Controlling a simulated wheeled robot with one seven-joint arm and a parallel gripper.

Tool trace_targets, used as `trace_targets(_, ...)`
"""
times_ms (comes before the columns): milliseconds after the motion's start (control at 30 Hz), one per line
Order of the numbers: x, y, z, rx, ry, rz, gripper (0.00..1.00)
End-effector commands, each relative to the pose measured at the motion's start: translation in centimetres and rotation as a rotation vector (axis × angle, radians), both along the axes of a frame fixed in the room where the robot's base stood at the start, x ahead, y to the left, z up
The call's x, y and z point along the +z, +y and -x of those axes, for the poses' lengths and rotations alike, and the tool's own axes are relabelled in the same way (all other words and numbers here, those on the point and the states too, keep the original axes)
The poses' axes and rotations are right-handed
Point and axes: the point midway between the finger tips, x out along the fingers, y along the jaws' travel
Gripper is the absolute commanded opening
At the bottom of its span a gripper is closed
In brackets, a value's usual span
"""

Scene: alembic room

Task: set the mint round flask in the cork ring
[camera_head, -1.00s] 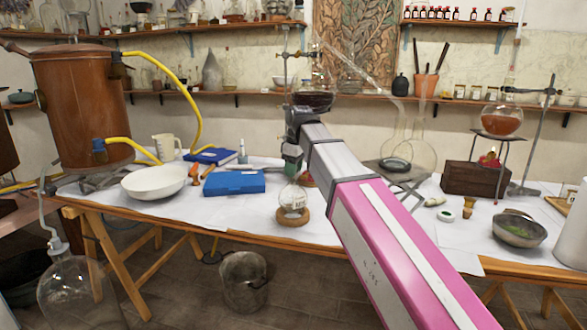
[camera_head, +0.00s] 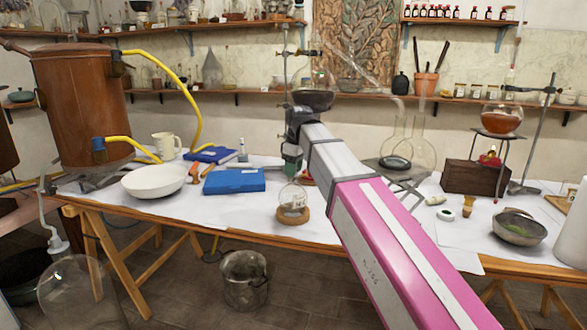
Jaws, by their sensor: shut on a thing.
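The round flask (camera_head: 293,197) is clear glass with a pale label, near the front middle of the table. It is upright, and its lower part appears to be within the cork ring (camera_head: 292,219); whether it rests fully on the ring I cannot tell. My gripper (camera_head: 291,174) points down from above and is shut on the flask's neck. The fingers and the arm hide most of the neck. My pink and grey arm comes in from the lower right.
A blue box (camera_head: 234,181) and a white bowl (camera_head: 154,181) lie left of the ring. A glass apparatus on a stand (camera_head: 397,163), a metal bowl (camera_head: 519,228) and a wooden box (camera_head: 474,178) are to the right. White paper (camera_head: 245,209) beside the ring is clear.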

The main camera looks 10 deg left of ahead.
Motion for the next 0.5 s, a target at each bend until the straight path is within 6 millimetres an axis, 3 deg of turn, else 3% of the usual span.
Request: trace_targets(500, -0.49, 0.01, 0.0, 0.0, 0.0, -0.001, 0.0)
